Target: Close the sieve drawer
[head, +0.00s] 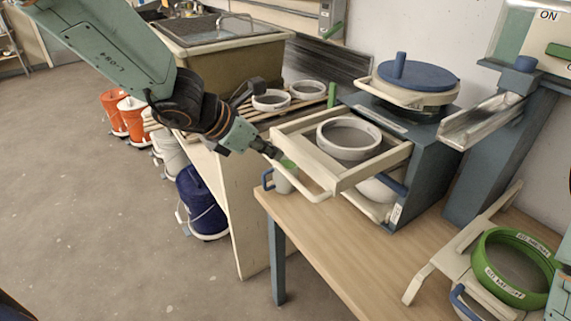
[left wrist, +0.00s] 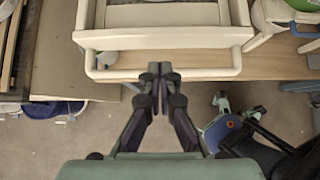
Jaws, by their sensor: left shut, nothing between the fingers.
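The sieve drawer (head: 378,166) is a cream frame pulled well out of a blue-grey cabinet (head: 433,160), with a pale sieve ring (head: 349,138) in it. Its bar handle (head: 318,195) runs across the front; the drawer front (left wrist: 165,38) and handle (left wrist: 212,73) also show in the left wrist view. My left gripper (head: 285,163) is shut and empty at the handle. In the left wrist view its closed fingertips (left wrist: 160,68) overlap the middle of the bar; I cannot tell whether they touch it. My right gripper is not in view.
A lidded blue sieve (head: 418,77) sits on the cabinet. A mug (head: 282,180) stands by the table (head: 345,245) edge below the drawer. A green sieve ring (head: 484,267) lies front right. Buckets (head: 203,205) stand on the floor at left; the floor before the table is clear.

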